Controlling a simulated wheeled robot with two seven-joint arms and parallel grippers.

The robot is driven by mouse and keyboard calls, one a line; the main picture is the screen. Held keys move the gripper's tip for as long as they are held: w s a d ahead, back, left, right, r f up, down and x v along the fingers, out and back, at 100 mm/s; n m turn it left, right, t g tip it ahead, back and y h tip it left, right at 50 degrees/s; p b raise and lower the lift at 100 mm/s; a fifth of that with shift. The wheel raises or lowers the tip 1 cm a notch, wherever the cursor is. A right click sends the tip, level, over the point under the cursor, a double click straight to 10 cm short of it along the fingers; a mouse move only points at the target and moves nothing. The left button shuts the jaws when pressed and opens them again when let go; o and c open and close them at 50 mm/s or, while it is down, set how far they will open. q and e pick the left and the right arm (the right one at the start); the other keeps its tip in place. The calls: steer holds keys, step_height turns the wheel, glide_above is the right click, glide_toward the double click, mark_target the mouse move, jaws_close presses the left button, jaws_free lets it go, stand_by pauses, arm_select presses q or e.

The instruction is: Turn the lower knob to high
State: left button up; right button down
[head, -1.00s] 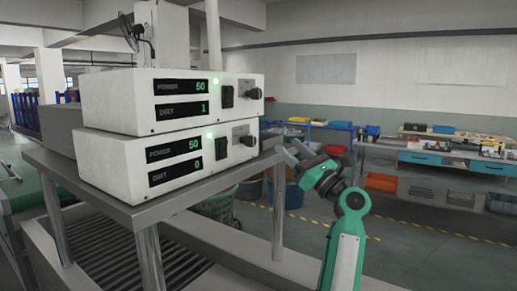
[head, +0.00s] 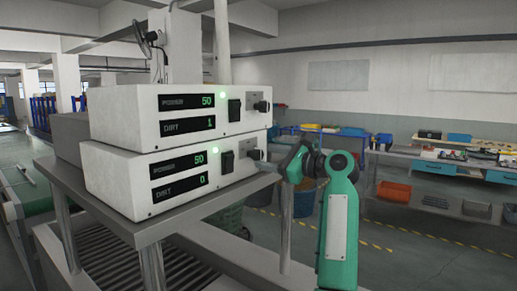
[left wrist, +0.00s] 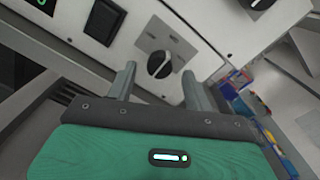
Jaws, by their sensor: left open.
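Two white control boxes are stacked on a metal stand. The lower box (head: 130,190) reads POWER 50 and DIRT 0, with a green light lit. Its dark lower knob (left wrist: 158,64) has a pale pointer line and shows in the left wrist view ahead of the jaws. My left gripper (left wrist: 160,78) is open, with one finger to each side of the knob in that view. I see no contact with the knob. In the head view my left gripper (head: 272,165) is at the right end of the lower box front, partly covering the knob area. My right gripper is out of view.
The upper box (head: 125,115) reads POWER 50 and DIRT 1; its knob (head: 262,106) is just above. A black rocker switch (left wrist: 104,20) sits left of the lower knob. The stand's metal top (head: 150,228) juts out below. Workbenches with bins stand far right.

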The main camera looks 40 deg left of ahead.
mark_target(261, 155)
arm_select(q)
steer(key=a, duration=0.2)
steer(key=a+p, duration=0.1)
steer(key=shift+s+a+r, duration=0.1)
steer(key=shift+s+a, duration=0.2)
steer(key=shift+a, duration=0.3)
steer(key=shift+c, duration=0.4)
steer(key=c, duration=0.9)
